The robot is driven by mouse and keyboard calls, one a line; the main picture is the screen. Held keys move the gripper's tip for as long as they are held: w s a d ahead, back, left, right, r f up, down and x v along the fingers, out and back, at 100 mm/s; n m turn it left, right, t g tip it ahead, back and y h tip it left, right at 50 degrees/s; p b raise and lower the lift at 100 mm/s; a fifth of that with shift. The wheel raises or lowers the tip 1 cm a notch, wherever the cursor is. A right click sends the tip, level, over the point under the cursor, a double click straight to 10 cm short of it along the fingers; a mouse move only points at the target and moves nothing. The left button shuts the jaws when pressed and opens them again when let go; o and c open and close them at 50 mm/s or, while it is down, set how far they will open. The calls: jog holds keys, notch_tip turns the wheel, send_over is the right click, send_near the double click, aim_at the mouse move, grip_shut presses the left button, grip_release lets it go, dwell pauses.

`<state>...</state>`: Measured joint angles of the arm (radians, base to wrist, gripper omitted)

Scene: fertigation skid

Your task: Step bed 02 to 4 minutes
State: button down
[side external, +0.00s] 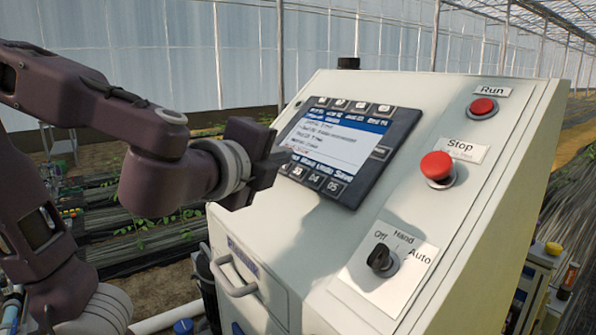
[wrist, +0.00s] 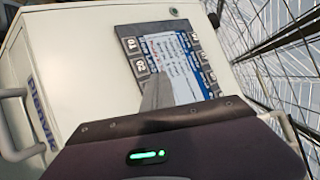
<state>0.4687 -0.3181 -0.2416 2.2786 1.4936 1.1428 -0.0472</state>
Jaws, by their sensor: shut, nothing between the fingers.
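The control screen (side external: 333,149) sits in a dark frame on the sloped face of the cream cabinet. It shows a white page with small text lines, a blue bar, and keys along its edges; the bed number and minutes are too small to read surely. Keys marked 04 and 05 (side external: 334,187) show on its lower edge. My gripper (side external: 284,157) is shut and empty at the screen's left side, hiding some of the lower left keys; contact cannot be told. In the wrist view the closed fingers (wrist: 156,92) overlap the screen (wrist: 175,62), beside keys marked 01 and 02 (wrist: 141,65).
Right of the screen are a red Run button (side external: 483,107), a red mushroom Stop button (side external: 437,168) and a black Off/Hand/Auto selector (side external: 381,258). A metal handle (side external: 234,277) sticks out from the cabinet's front. A small black cap (side external: 348,63) stands on top.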

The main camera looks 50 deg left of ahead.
jog(key=s+r, duration=0.2)
jog(key=r, duration=0.1)
jog(key=shift+s, duration=0.35)
dwell(1.0)
jog(key=s+a+f+n+g+h, duration=0.2)
jog(key=s+f+n+g, duration=0.6)
jog(key=f, duration=0.5)
jog(key=s+d+f+n+h, duration=0.4)
jog(key=d+n+h, duration=0.1)
jog(key=d+n, duration=0.2)
jog(key=shift+s+d+n+g+h, duration=0.25)
jog(key=shift+s+n+g+h, duration=0.05)
jog(key=shift+n+h, duration=0.1)
jog(key=c, duration=2.1)
grip_release()
